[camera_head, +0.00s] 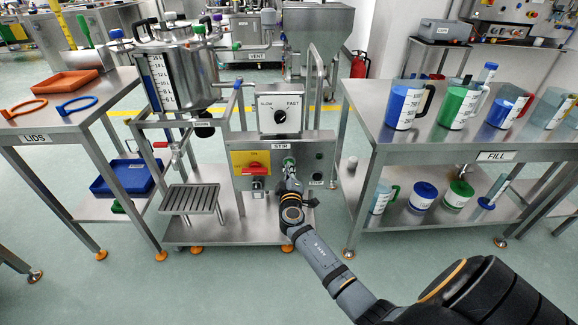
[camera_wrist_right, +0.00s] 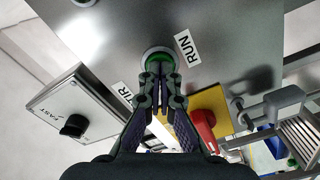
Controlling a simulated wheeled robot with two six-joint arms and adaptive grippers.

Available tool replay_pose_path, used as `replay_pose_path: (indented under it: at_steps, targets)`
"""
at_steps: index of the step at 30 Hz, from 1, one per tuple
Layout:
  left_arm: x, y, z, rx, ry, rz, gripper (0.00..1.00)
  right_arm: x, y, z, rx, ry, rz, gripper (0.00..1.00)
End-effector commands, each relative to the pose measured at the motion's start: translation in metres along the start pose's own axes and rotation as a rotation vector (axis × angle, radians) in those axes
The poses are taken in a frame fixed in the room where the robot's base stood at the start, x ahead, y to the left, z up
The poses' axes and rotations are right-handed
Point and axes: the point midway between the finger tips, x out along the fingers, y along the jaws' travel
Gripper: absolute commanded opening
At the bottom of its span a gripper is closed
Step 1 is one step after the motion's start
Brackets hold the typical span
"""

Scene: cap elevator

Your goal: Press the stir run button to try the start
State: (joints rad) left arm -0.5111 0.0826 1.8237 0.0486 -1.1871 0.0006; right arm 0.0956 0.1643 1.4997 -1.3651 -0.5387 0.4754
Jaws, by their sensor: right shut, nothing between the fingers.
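The stir control box (camera_head: 312,150) is a grey metal panel with a STIR label. The green run button (camera_wrist_right: 154,54) sits in a light ring beside the RUN label (camera_wrist_right: 187,48) in the right wrist view. My right gripper (camera_wrist_right: 160,64) is shut and empty, with its fingertips over the button's near part. I cannot tell whether they touch it. In the head view my right gripper (camera_head: 290,172) is at the panel just under the STIR label and hides part of the button. My left gripper is not in view.
Left of the button is a red switch (camera_head: 253,169) on a yellow plate. A SLOW/FAST dial box (camera_head: 279,109) stands above. The steel vessel (camera_head: 182,70) is left, and the FILL table (camera_head: 440,150) with several jugs is right.

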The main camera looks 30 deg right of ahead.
Motion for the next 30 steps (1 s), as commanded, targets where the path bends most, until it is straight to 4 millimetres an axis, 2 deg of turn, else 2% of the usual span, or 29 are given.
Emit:
replay_pose_path:
  at_steps: [14,30]
  targets:
    - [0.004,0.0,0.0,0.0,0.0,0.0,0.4,0.003,0.0,0.0,-0.001,0.0,-0.001,0.0]
    - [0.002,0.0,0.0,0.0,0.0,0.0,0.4,-0.04,-0.001,0.001,-0.001,0.0,-0.002,0.0]
